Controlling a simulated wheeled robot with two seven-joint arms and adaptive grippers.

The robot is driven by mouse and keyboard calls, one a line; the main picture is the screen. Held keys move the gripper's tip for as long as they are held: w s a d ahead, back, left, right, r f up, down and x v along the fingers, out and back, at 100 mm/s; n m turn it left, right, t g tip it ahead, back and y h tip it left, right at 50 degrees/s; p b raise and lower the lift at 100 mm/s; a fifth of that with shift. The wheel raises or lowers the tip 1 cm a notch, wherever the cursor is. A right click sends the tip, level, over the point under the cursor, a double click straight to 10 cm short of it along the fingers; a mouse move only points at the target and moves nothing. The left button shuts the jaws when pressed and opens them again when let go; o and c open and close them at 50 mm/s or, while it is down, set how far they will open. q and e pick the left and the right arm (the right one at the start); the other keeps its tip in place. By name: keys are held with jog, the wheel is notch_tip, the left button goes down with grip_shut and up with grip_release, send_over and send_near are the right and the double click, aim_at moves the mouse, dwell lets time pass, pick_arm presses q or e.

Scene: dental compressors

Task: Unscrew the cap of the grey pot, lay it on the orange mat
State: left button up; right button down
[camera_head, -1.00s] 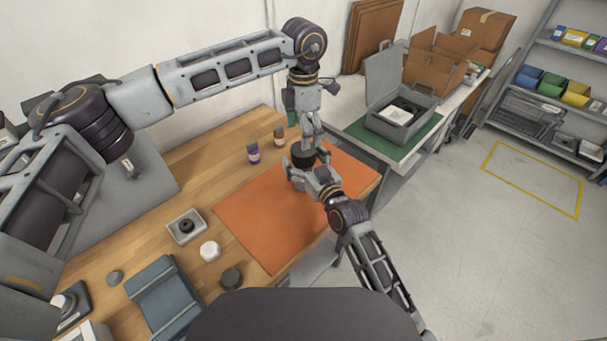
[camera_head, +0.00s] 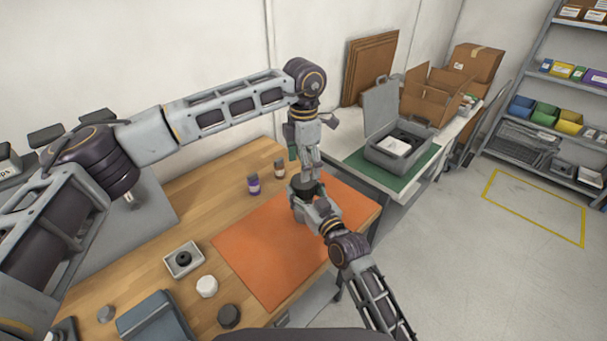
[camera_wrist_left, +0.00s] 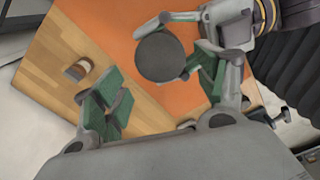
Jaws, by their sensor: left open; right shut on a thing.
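The grey pot (camera_head: 304,190) is a dark, round, upright pot at the far end of the orange mat (camera_head: 265,255). My right gripper (camera_head: 307,200) is shut on its side. In the left wrist view the dark round top, seemingly the cap (camera_wrist_left: 160,57), faces the camera, with the right gripper's fingers beside it. My left gripper (camera_wrist_left: 158,80) is open, its green-padded fingers apart. In the head view it points down just above the pot, and its fingertips partly overlap. I cannot tell whether it touches the cap. The pot's lower part is hidden by the right gripper.
A purple-labelled bottle (camera_head: 254,186) and a brown bottle (camera_head: 279,169) stand left of the pot. A small tray (camera_head: 183,259), a white round piece (camera_head: 207,286) and a dark round piece (camera_head: 229,316) lie left of the mat. The mat's near part is bare.

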aim_at(303, 185)
dwell(0.3)
pick_arm(q)
jog(key=shift+f, duration=4)
jog(key=c, duration=0.8)
jog(key=o, duration=1.1)
jog(key=shift+r, duration=2.25)
